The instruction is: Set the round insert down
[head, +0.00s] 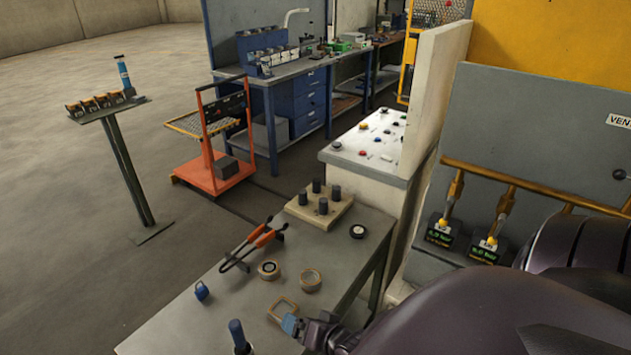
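Two round pieces lie on the grey table: a tan ring with a dark centre (269,269) and a tan round piece (310,280) to its right. I cannot tell which is the round insert. A small black disc with a pale centre (357,231) lies farther back. My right gripper (291,325), with a blue tip, is low over the table's front right. A tan squarish frame (284,306) is just beyond the tip; I cannot tell whether it is gripped. The finger opening is hidden. My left gripper is out of view.
Orange-handled tongs (252,246) lie left of the rings. A wooden block with several dark pegs (320,207) stands at the table's back. A blue padlock (202,290) and a dark blue-topped object (238,338) are at the front left. A control panel (370,142) stands behind.

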